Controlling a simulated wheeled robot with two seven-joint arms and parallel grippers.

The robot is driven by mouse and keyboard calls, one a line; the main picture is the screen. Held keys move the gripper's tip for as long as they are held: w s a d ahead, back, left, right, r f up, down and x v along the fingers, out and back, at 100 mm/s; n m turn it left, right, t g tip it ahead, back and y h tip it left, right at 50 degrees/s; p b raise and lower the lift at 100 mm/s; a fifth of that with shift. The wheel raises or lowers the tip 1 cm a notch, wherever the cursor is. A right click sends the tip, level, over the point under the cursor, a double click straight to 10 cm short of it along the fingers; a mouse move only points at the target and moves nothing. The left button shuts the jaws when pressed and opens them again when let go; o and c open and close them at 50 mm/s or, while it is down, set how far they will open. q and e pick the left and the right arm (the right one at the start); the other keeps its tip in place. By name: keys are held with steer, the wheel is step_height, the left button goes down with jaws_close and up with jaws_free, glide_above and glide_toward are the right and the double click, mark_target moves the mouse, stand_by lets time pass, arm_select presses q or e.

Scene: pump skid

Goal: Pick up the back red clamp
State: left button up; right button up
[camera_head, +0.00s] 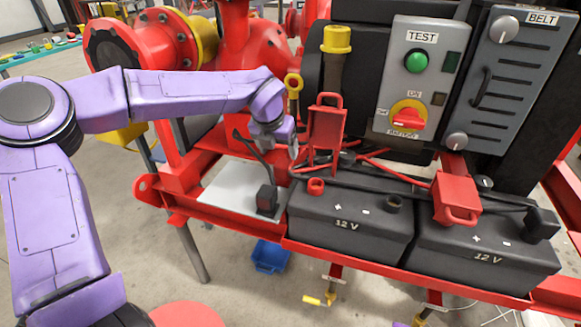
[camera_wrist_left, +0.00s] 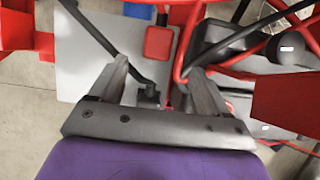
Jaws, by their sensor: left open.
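The back red clamp (camera_head: 326,130) stands upright behind the left battery, with red cables at its foot. My left gripper (camera_head: 288,143) is just left of it, pointing down, with a gap between them; the fingertips are hard to make out in the head view. In the left wrist view my left gripper (camera_wrist_left: 155,88) is open, its two grey fingers apart with no clamp held between them. A large red piece (camera_wrist_left: 288,80) right of the fingers looks like this clamp. Another red clamp (camera_head: 455,200) sits on the right battery. My right gripper is not in view.
Two black 12 V batteries, left (camera_head: 345,225) and right (camera_head: 480,250), stand on the red skid frame (camera_head: 235,221). A black clamp (camera_head: 267,200) with a cable is on the grey plate (camera_head: 228,188). The control panel (camera_head: 424,75) rises behind. A blue bin (camera_head: 270,257) is below.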

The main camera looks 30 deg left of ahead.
mark_target(283, 162)
arm_select(q)
steer(key=x, duration=0.9)
steer(key=shift+w+a+f+b, duration=0.2)
steer(key=shift+w+a+b, duration=0.1)
steer(key=shift+w, duration=0.1)
steer(key=shift+d+r, duration=0.1)
steer(key=c, duration=1.3)
steer(key=shift+o, duration=0.2)
steer(key=shift+r, duration=0.1)
steer(key=shift+r, duration=0.25)
step_height(283, 162, up, 3)
steer(key=shift+d+p, duration=0.1)
steer(key=shift+p, duration=0.2)
steer(key=s+d+r, duration=0.9)
steer(key=d, duration=0.1)
steer(key=shift+d, duration=0.25)
steer(key=shift+r, duration=0.15)
